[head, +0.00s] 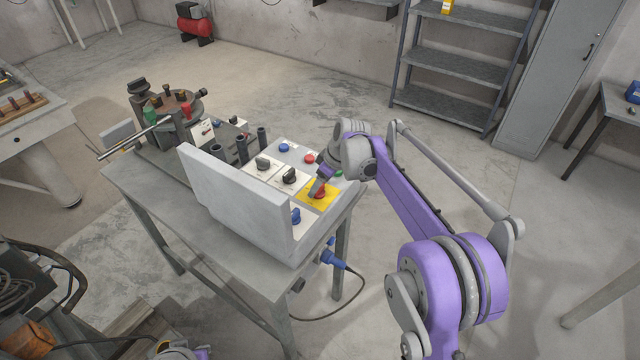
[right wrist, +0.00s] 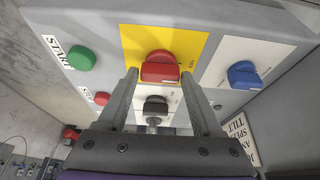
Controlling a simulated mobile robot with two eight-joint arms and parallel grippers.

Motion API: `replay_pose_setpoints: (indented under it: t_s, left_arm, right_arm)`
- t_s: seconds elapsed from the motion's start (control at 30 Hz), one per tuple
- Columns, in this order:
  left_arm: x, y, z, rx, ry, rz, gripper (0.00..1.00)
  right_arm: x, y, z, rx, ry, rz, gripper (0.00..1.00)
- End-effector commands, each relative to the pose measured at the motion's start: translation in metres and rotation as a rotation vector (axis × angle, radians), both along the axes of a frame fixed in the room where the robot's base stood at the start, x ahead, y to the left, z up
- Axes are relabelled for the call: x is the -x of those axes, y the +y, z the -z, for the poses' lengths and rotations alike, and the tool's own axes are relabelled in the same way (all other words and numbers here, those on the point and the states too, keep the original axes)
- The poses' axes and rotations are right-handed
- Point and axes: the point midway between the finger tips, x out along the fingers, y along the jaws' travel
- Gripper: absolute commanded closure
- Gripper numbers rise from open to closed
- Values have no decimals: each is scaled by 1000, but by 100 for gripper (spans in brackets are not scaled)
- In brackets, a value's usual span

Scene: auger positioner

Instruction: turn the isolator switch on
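The isolator switch is a red rotary knob (right wrist: 160,68) on a yellow plate (right wrist: 135,42) of the sloped control panel. The plate also shows in the head view (head: 327,203), with the knob partly covered by my gripper. My right gripper (right wrist: 160,72) is open, its two fingers pointing at the knob with one tip close to each side. Small gaps show between the tips and the knob; contact cannot be made out. The knob's marks are too small to read. My left gripper is not in view.
Beside the yellow plate are a green START button (right wrist: 82,58), a red button (right wrist: 102,98), a black knob (right wrist: 156,106) and a blue knob (right wrist: 243,75). A grey upright plate (head: 235,195) stands along the panel's near side. Clamping hardware (head: 180,108) occupies the table's far left.

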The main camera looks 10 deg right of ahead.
Motion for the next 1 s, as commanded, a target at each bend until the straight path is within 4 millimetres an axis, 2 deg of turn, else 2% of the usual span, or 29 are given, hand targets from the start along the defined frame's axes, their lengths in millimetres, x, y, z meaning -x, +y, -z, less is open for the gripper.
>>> replay_pose_setpoints:
  t_s: [0.03, 0.3, 0.33, 0.67, 1.0]
  left_arm:
    - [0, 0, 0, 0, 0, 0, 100]
    - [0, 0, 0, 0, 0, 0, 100]
    - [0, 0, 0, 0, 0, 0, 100]
    - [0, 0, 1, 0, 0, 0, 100]
    - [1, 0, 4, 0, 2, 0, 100]
  right_arm:
    - [0, 0, 0, 0, 0, 0, 44]
    - [0, 0, 0, 0, 0, 0, 92]
    - [0, 0, 0, 0, 0, 0, 95]
    - [1, 1, 0, 0, 0, 54, 95]
    - [2, 2, 0, 0, -1, 297, 95]
